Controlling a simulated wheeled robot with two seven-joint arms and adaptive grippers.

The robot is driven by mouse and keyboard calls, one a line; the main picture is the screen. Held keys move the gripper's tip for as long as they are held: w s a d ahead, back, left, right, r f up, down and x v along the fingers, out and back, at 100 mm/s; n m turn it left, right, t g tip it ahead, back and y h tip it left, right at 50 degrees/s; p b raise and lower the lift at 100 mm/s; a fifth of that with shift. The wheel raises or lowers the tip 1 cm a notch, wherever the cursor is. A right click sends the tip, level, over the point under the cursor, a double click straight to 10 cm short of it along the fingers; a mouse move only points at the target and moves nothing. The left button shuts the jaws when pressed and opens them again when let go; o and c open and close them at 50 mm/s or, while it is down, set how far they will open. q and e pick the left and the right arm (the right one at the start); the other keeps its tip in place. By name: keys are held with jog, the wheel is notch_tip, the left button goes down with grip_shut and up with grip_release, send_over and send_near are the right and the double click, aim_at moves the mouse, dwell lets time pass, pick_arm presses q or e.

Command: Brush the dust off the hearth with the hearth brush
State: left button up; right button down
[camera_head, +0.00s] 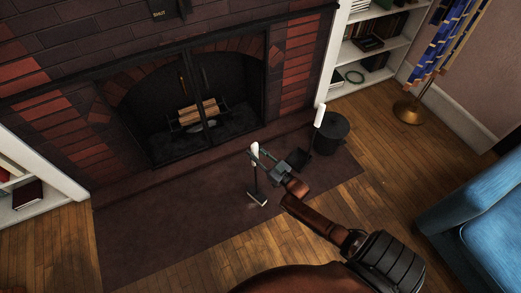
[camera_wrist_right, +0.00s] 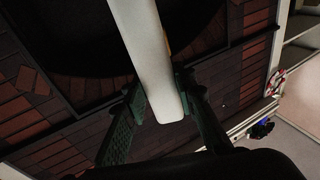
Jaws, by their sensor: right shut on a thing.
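The hearth brush has a white handle (camera_head: 255,150), a thin dark shaft and a head with a pale edge (camera_head: 257,199). My right gripper (camera_head: 261,165) is shut on it near the handle and holds it roughly upright, head down over the dark hearth slab (camera_head: 165,232). Whether the head touches the slab is unclear. In the right wrist view the white handle (camera_wrist_right: 148,60) runs between the two fingers of my right gripper (camera_wrist_right: 158,92). I cannot make out dust on the slab. My left gripper is out of view.
A black bucket (camera_head: 331,134) stands right of the gripper, with a white-handled tool (camera_head: 320,115) at it. A flat black object (camera_head: 297,159) lies close by. The brick fireplace (camera_head: 190,100) is behind. A blue armchair (camera_head: 480,215) is at right. The slab's left part is clear.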

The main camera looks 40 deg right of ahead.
jog(key=shift+w+a+p, duration=0.3)
jog(key=shift+w+a, duration=1.3)
jog(key=shift+a, duration=3.9)
jog(key=shift+w+a+p, duration=0.25)
jog(key=shift+w+a, duration=1.3)
jog(key=shift+a, duration=3.9)
pick_arm(q)
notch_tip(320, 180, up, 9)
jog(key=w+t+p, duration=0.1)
jog(key=p, duration=0.5)
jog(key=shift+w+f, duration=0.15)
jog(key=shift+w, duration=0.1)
pick_arm(e)
notch_tip(320, 180, up, 8)
jog(key=shift+r, duration=0.2)
